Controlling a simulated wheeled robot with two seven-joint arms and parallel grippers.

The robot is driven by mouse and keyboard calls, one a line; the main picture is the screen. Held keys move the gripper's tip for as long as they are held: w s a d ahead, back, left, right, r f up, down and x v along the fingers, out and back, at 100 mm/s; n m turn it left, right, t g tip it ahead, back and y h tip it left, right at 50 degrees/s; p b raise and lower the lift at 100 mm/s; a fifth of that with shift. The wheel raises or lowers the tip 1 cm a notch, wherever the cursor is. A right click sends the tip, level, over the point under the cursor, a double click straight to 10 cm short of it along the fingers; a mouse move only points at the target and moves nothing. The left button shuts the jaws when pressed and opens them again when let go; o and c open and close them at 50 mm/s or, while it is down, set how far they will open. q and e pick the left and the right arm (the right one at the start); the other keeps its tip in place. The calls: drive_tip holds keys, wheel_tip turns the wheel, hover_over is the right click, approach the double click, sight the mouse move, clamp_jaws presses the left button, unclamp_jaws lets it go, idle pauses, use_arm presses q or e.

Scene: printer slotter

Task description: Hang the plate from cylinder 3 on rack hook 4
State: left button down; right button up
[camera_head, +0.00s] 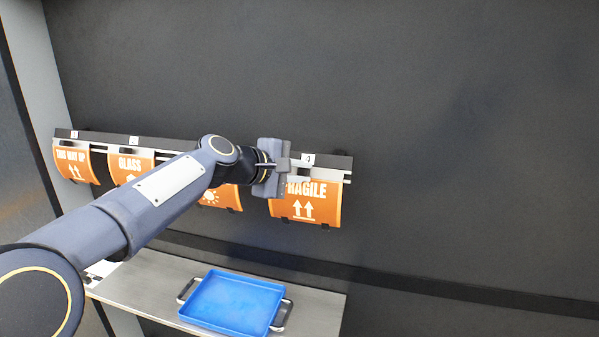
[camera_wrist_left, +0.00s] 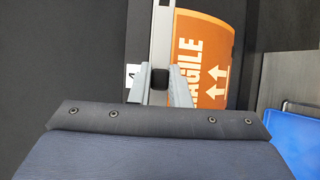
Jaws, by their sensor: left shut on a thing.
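The orange plate (camera_head: 309,206) marked FRAGILE, with two white arrows, hangs below the rack (camera_head: 340,165) at the position labelled 4 (camera_head: 308,159). My left gripper (camera_head: 284,163) is at the plate's upper left part, against the rack front. In the left wrist view, the fingers (camera_wrist_left: 160,85) are closed around a small dark piece at the edge of the plate (camera_wrist_left: 208,60). The exact contact with the hook is hidden by the fingers. My right gripper is not in view.
Other orange plates hang to the left: THIS WAY UP (camera_head: 75,165), GLASS (camera_head: 130,165), and one partly behind my arm (camera_head: 221,197). Below is a metal shelf (camera_head: 325,312) with a blue tray (camera_head: 233,303). The wall to the right is clear.

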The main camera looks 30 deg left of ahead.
use_arm(q)
drive_tip(key=shift+w, duration=0.1)
idle(0.3)
drive_tip(key=c, duration=1.3)
unclamp_jaws()
drive_tip(key=shift+f, duration=0.1)
drive_tip(key=b+v, duration=0.1)
drive_tip(key=v, duration=0.7)
drive_tip(key=s+d+f+m+g, duration=0.2)
drive_tip(key=s+d+f+m, duration=0.2)
drive_tip(key=s+f, duration=0.4)
drive_tip(key=s+d+f+m+g, duration=0.3)
drive_tip(key=s+d+f+m, duration=0.2)
drive_tip(key=s+f, duration=0.3)
drive_tip(key=s+d+f+m+g, duration=0.2)
drive_tip(key=s+d+f+m, duration=0.3)
drive_tip(key=s+f, duration=0.3)
wheel_tip(320, 180, down, 3)
drive_tip(key=shift+d+f+m+y, duration=0.15)
drive_tip(key=shift+m+y, duration=0.15)
drive_tip(key=shift+m, duration=0.3)
